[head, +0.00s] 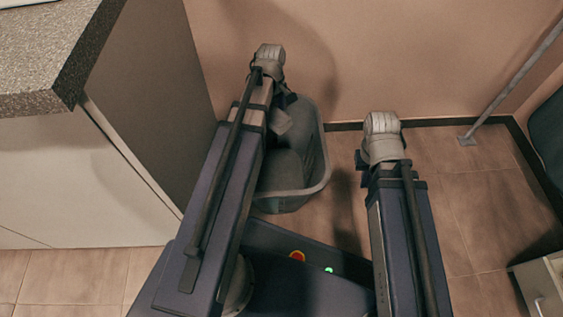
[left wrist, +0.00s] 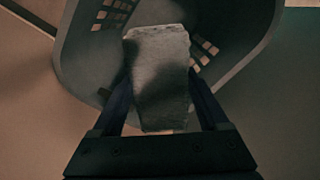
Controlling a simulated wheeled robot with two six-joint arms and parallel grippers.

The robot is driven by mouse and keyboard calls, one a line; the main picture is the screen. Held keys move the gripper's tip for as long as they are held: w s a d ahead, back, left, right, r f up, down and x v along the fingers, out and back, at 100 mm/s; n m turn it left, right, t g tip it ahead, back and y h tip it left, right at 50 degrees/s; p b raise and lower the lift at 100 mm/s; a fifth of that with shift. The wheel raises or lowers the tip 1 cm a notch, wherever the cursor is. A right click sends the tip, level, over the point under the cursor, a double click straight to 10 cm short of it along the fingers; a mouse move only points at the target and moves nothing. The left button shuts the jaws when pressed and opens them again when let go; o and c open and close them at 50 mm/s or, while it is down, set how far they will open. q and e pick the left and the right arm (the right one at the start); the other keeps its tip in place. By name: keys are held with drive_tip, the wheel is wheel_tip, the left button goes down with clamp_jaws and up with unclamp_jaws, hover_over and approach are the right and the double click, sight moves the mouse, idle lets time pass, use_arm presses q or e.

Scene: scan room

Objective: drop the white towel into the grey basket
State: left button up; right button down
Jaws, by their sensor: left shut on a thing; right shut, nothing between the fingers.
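The grey basket (head: 322,168) stands on the floor against the wall, partly hidden behind my left arm. It also fills the upper part of the left wrist view (left wrist: 85,55), with slotted walls. The white towel (left wrist: 160,75) looks greyish and hangs between the fingers of my left gripper (left wrist: 163,108), which is shut on it. The towel (head: 294,124) shows in the head view over the basket's opening, beside my left forearm. My right gripper (head: 362,160) is shut and empty, right of the basket; its fingertips are mostly hidden by the arm.
A cabinet with a speckled countertop (head: 40,50) stands at the left, close to the basket. A metal pole (head: 510,85) meets the floor at the right. A drawer unit (head: 542,285) is at the lower right. Tiled floor between is clear.

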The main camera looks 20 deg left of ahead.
use_arm(q)
wheel_tip(320, 180, down, 5)
drive_tip(key=b, duration=0.4)
drive_tip(key=o, duration=1.2)
wheel_tip(320, 180, up, 8)
drive_tip(key=p, duration=0.7)
drive_tip(key=shift+p, duration=0.3)
drive_tip(key=shift+f, duration=0.1)
